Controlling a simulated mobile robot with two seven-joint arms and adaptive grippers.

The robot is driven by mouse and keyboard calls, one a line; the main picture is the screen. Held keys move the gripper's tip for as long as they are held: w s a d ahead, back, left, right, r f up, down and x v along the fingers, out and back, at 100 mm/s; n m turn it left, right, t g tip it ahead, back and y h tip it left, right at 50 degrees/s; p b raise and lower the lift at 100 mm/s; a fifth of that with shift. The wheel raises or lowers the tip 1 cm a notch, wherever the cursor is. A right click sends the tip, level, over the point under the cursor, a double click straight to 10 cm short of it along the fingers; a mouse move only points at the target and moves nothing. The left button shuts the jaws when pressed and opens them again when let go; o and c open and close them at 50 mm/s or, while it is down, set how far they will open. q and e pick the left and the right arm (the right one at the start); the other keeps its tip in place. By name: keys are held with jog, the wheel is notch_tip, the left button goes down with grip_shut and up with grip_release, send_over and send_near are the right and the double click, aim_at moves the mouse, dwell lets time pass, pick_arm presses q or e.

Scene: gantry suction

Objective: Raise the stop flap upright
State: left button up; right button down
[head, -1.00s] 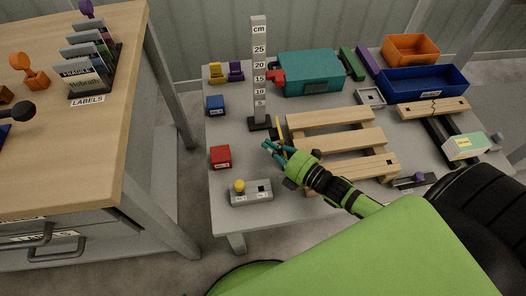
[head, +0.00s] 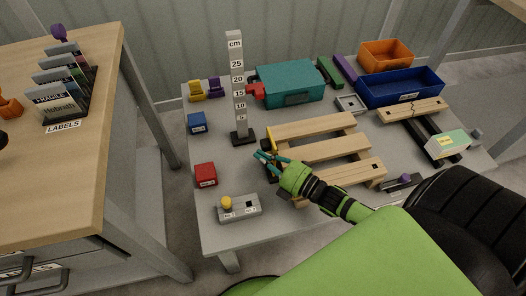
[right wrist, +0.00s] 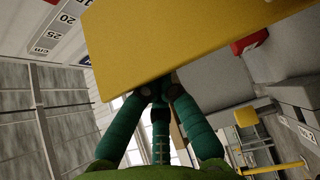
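The stop flap is a flat yellow plate (head: 270,137) at the left end of the wooden pallet in the head view. It looks steeply raised, but its exact angle is hard to tell. In the right wrist view the yellow plate (right wrist: 190,45) fills the upper middle, slanting across and hiding the fingertips. My right gripper (head: 262,157) has teal fingers reaching to the flap's lower part. In the right wrist view its fingers (right wrist: 161,88) draw together at the plate's lower edge, with no clear grasp on it. Contact cannot be made out. My left gripper is not in view.
The wooden pallet (head: 312,152) lies beside the flap. A centimetre post (head: 238,85) stands behind it. A red block (head: 205,174), a blue block (head: 197,123) and a grey switch box (head: 240,208) sit to the left. A teal box (head: 290,82) stands behind the pallet.

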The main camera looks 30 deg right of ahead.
notch_tip(320, 180, up, 10)
dwell(0.5)
